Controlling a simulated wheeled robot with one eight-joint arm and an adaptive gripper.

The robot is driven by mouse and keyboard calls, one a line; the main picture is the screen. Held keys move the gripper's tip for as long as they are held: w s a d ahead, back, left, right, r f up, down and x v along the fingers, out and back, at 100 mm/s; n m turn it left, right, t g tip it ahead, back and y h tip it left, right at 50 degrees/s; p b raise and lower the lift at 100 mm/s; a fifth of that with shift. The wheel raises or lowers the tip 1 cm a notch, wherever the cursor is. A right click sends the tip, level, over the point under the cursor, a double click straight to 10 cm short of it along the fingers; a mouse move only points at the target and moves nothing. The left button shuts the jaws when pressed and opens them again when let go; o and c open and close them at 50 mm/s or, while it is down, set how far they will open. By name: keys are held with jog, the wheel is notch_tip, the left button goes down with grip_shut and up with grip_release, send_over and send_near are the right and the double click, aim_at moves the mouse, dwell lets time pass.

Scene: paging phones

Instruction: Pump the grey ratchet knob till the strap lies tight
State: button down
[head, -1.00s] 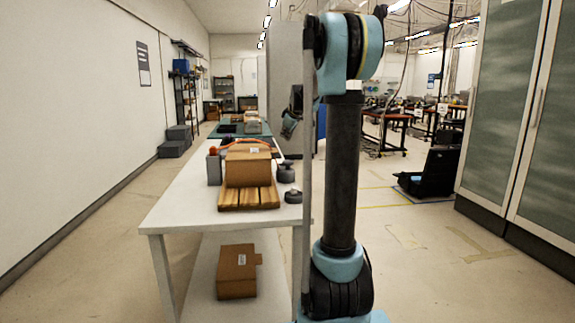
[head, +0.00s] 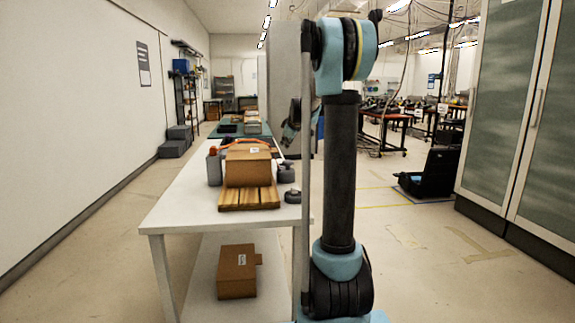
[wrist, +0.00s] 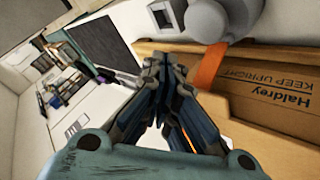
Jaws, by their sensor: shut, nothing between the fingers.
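A grey ratchet with a rounded knob (wrist: 208,20) stands beside the cardboard box in the wrist view. In the head view the grey ratchet (head: 286,173) is at the box's right side. An orange strap (wrist: 207,68) runs from beside it onto the box (wrist: 272,98). In the head view the strap (head: 246,142) arches over the box (head: 248,168) and looks loose. My gripper (wrist: 157,70) is shut and empty, with its fingertips just short of the ratchet in the wrist picture. I cannot tell whether they touch it. My arm hides part of the gripper in the head view.
The box sits on a wooden pallet (head: 238,202) on a white table (head: 180,205). A grey block (head: 213,168) with an orange top stands left of the box. A low grey round object (head: 293,196) lies by the pallet. The table's front left is clear.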

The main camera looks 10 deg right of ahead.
aim_at(286, 161)
jog(key=shift+f, duration=2.15)
jog(key=shift+f, duration=1.45)
dwell(1.3)
jog(key=shift+s+r, duration=0.1)
jog(key=shift+r, duration=1.4)
jog(key=shift+r, duration=0.1)
jog(key=shift+r, duration=2.4)
